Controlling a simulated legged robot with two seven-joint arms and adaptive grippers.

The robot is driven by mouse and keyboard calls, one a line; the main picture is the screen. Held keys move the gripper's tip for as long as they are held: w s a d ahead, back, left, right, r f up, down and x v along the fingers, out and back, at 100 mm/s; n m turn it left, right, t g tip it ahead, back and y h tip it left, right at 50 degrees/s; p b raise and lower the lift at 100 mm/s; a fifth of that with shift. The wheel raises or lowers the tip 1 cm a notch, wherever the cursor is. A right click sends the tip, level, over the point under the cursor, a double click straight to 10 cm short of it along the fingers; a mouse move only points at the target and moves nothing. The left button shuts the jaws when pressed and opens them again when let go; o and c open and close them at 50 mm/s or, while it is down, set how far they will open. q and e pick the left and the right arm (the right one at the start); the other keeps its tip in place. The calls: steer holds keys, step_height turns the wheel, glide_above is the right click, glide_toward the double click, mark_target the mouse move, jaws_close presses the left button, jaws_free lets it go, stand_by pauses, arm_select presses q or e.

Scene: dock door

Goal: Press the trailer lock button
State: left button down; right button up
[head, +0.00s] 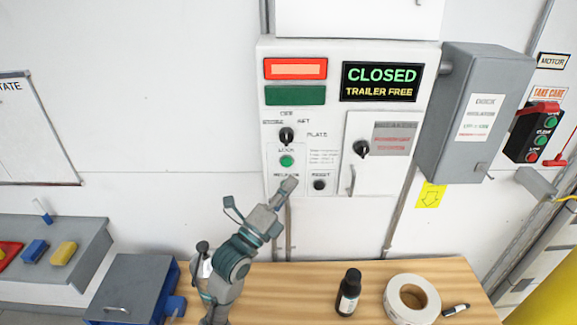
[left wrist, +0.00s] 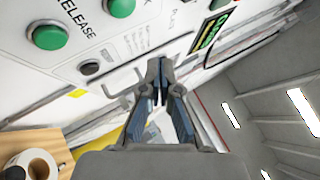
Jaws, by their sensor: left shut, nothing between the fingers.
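The white control panel (head: 335,110) hangs on the wall, its display reading CLOSED, TRAILER FREE. The green lock button (head: 287,161), under the LOCK label, shows just above my left gripper (head: 290,183). It also shows cut off at the top of the left wrist view (left wrist: 120,6). A second green button, beside the RELEASE label, shows in the left wrist view (left wrist: 50,36); in the head view my gripper hides it. My left gripper is shut and empty, its fingertips in front of the panel's lower part. Contact cannot be told. My right gripper is out of view.
A black reset button (head: 319,185) and a panel door with a handle (head: 351,180) are close right of the gripper. A grey box (head: 472,110) juts out farther right. Below, a wooden worktop (head: 310,285) carries a dark bottle (head: 348,292) and a tape roll (head: 411,300).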

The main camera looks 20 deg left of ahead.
mark_target(287, 162)
arm_select(q)
steer(key=shift+w+a+b, duration=0.1)
steer(key=shift+w+a, duration=0.2)
steer(key=shift+w, duration=0.45)
steer(key=shift+w+a+b, duration=0.15)
steer(key=shift+w+a, duration=0.15)
steer(key=shift+w, duration=0.4)
steer(key=shift+w+a+b, duration=0.1)
steer(key=shift+w+a, duration=0.2)
steer(key=shift+w, duration=0.45)
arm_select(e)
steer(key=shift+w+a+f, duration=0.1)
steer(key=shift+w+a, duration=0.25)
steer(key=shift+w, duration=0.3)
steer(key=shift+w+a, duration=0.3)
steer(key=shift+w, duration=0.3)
